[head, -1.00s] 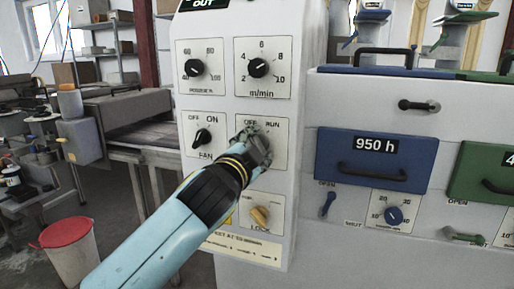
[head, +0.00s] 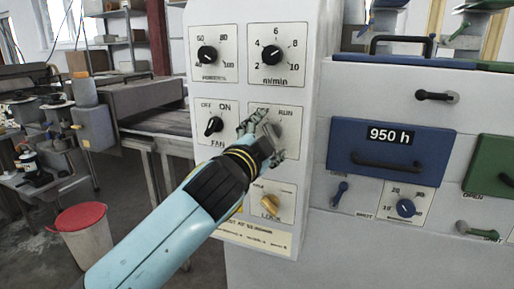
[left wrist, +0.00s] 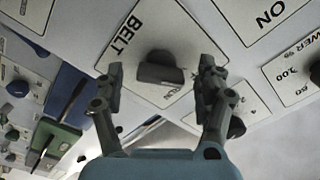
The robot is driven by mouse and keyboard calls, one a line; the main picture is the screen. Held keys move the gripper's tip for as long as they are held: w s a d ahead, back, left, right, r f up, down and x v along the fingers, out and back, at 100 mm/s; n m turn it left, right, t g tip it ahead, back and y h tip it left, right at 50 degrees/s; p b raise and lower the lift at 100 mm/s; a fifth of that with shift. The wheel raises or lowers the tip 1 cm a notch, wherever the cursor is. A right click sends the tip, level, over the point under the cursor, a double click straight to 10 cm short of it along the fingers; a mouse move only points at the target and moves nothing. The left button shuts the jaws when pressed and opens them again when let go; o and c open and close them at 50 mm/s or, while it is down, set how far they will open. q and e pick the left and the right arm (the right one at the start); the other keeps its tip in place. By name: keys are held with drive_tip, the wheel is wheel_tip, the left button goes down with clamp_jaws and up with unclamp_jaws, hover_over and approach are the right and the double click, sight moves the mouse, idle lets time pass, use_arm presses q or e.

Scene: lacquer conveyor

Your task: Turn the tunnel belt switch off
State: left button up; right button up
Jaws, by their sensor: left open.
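The belt switch is a dark knob (left wrist: 160,72) on a white plate marked BELT in the left wrist view. In the head view its plate (head: 290,125), marked RUN at the right, is partly covered by my left gripper (head: 262,134), which hides the knob. In the left wrist view the open left gripper (left wrist: 160,80) has one finger on each side of the knob, with gaps showing. I cannot tell which setting the knob is at. My right gripper is not in view.
A fan knob (head: 213,126) is left of the belt plate. Two dials, one a m/min dial (head: 272,54), are above. A blue drawer (head: 390,152) marked 950 h is on the right.

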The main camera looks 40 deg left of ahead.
use_arm(q)
drive_tip(key=v, duration=1.1)
drive_tip(key=shift+w, duration=0.1)
wheel_tip(320, 180, down, 23)
drive_tip(key=g+h+b, duration=0.2)
drive_tip(key=g+b, duration=0.2)
drive_tip(key=s+f+n+g+b, duration=0.1)
drive_tip(key=s+f+g, duration=0.15)
drive_tip(key=f, duration=0.75)
drive_tip(key=s+f+g+b, duration=0.1)
drive_tip(key=s+f, duration=0.3)
drive_tip(key=f, duration=0.5)
drive_tip(key=s+f+n+g+h, duration=0.15)
drive_tip(key=s+f+g, duration=0.35)
drive_tip(key=s+f, duration=1)
drive_tip(key=s+f+n+g, duration=0.2)
drive_tip(key=s+f, duration=0.2)
drive_tip(key=s, duration=0.5)
drive_tip(key=s+a+f+n+g+b, duration=0.1)
drive_tip(key=s+f, duration=0.4)
drive_tip(key=s, duration=0.5)
drive_tip(key=shift+a+f+n+g, duration=0.15)
drive_tip(key=shift+a+n+g, duration=0.1)
drive_tip(key=shift+n+g, duration=0.4)
